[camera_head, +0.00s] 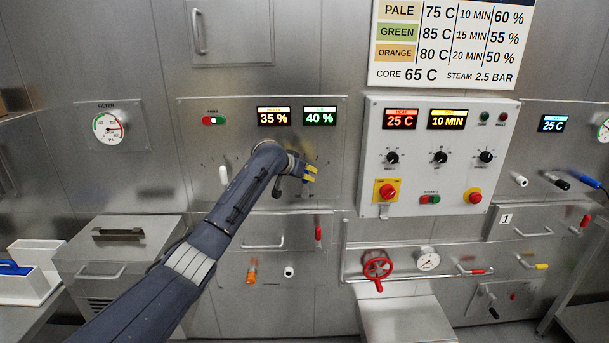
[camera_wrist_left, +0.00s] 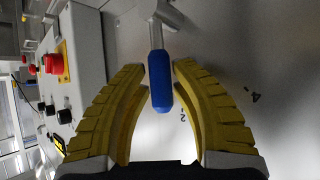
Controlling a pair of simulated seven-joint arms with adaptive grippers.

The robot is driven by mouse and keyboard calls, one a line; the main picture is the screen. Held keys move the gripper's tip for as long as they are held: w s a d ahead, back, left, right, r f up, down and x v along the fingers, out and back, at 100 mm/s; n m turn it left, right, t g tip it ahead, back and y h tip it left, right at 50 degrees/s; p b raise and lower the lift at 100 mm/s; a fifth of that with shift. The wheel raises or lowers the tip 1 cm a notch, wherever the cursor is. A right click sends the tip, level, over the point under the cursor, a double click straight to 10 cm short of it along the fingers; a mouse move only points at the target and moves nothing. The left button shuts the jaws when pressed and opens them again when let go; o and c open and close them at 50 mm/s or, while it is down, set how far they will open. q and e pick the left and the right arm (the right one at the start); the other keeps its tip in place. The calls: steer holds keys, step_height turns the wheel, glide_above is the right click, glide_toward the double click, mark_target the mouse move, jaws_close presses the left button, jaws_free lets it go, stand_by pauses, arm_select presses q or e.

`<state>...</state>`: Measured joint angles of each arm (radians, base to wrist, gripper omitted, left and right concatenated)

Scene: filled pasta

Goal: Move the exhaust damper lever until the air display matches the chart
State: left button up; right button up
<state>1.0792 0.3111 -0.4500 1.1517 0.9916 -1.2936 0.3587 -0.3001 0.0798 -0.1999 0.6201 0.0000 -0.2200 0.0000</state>
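My left gripper (camera_head: 309,173), with yellow fingers, is at the right part of the steel panel (camera_head: 190,140) below two displays. In the left wrist view, a blue lever handle (camera_wrist_left: 160,82) on a metal stem lies between the open fingers (camera_wrist_left: 160,68), with small gaps at both sides. My gripper hides this handle in the head view. The orange display (camera_head: 274,117) reads 35 % and the green-topped display (camera_head: 320,116) reads 40 %; their small labels are hard to read. The chart (camera_head: 448,42) lists 60 % for pale, 55 % for green, 50 % for orange. My right gripper is out of view.
A white-handled lever (camera_head: 223,175) and a black one (camera_head: 277,187) are on the same panel, close to my left arm. To the right a control box (camera_head: 420,197) with knobs and red stop buttons stands out from the wall. A red valve wheel (camera_head: 377,268) is below.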

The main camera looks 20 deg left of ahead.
arm_select(q)
steer(key=shift+o, duration=0.4)
steer(key=shift+s+a+r, duration=0.2)
steer(key=shift+s+r, duration=0.1)
steer(key=shift+s, duration=0.15)
steer(key=v, duration=1)
steer(key=shift+s+r, duration=0.25)
steer(key=shift+s, duration=0.05)
steer(key=shift+a, duration=0.1)
steer(key=shift+f, duration=0.1)
